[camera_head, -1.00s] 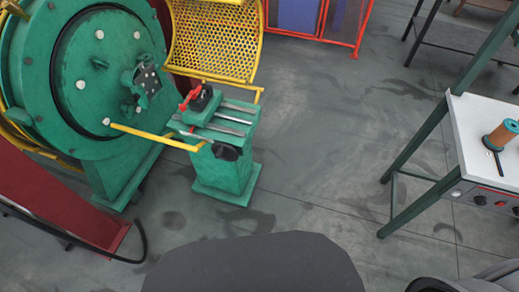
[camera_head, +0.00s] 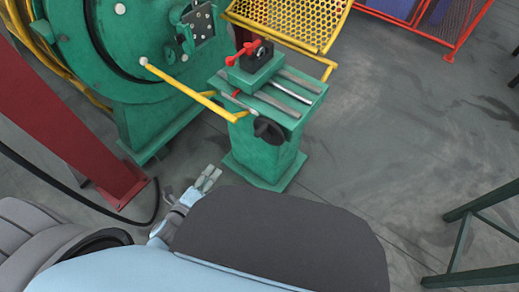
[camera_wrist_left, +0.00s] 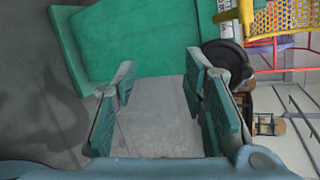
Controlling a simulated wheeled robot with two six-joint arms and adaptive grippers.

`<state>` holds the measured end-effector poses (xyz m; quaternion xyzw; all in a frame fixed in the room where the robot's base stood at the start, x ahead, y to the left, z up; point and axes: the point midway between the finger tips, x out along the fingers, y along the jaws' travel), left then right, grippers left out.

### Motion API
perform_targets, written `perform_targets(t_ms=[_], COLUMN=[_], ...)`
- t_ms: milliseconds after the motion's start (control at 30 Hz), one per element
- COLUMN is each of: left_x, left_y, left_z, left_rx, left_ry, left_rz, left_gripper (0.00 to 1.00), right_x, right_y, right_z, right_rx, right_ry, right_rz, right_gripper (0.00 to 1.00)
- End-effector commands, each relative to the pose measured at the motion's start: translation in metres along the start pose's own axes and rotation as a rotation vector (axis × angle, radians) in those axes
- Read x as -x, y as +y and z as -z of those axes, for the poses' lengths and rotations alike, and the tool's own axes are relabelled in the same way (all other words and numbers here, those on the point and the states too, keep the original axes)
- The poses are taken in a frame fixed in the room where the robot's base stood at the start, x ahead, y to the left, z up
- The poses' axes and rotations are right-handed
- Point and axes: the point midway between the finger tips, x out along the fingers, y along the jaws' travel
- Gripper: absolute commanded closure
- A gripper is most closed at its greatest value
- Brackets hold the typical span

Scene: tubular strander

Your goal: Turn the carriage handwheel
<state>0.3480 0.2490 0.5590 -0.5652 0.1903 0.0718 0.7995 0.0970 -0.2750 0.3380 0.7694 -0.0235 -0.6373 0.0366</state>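The carriage handwheel (camera_head: 268,130) is a small black wheel on the near face of the green carriage pedestal (camera_head: 262,152). In the left wrist view the black handwheel (camera_wrist_left: 224,57) shows at the upper right, partly behind a fingertip. My left gripper (camera_head: 207,178) is in front of the pedestal, below and left of the handwheel in the head view. In the left wrist view my left gripper (camera_wrist_left: 160,110) has its green finger pads wide apart, with only floor between them. It appears apart from the wheel. My right gripper is not in view.
A yellow bar (camera_head: 190,90) runs from the green machine drum to the pedestal. A red clamp lever (camera_head: 243,54) sits on the carriage top. A dark red post (camera_head: 70,140) and black cable stand at left. A green table leg (camera_head: 462,240) is at right. Floor between is clear.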

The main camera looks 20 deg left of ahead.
Motion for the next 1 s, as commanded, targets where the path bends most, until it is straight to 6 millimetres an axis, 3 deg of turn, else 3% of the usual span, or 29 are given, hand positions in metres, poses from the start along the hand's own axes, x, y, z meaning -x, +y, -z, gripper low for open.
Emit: perform_targets(t_ms=[33,100,200,267,367,467,800,1000], left_x=[-0.021,-0.023,-0.017,-0.014,-0.02,-0.037,-0.118,-0.136], left_y=[-0.003,-0.041,-0.076,-0.09,-0.104,-0.117,-0.151,-0.159], left_z=[0.013,0.022,0.032,0.034,0.034,0.036,0.049,0.052], left_rx=[-0.232,-0.561,-0.858,-0.944,-0.982,-0.977,-0.973,-0.973], left_ry=[0.006,-0.014,-0.064,-0.085,-0.097,-0.097,-0.095,-0.093], left_rz=[0.129,0.292,0.436,0.477,0.491,0.491,0.486,0.484], left_gripper=[0.61,0.61,0.61,0.61,0.61,0.61,0.61,0.61], right_x=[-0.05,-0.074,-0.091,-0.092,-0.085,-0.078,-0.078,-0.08], right_y=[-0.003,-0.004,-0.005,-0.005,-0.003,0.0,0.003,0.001], right_z=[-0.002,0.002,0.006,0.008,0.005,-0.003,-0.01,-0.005], right_rx=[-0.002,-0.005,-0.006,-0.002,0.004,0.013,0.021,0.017], right_ry=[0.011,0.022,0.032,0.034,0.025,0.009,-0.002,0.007], right_rz=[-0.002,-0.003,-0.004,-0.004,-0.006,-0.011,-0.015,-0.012], right_gripper=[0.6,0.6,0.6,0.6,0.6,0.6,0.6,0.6])
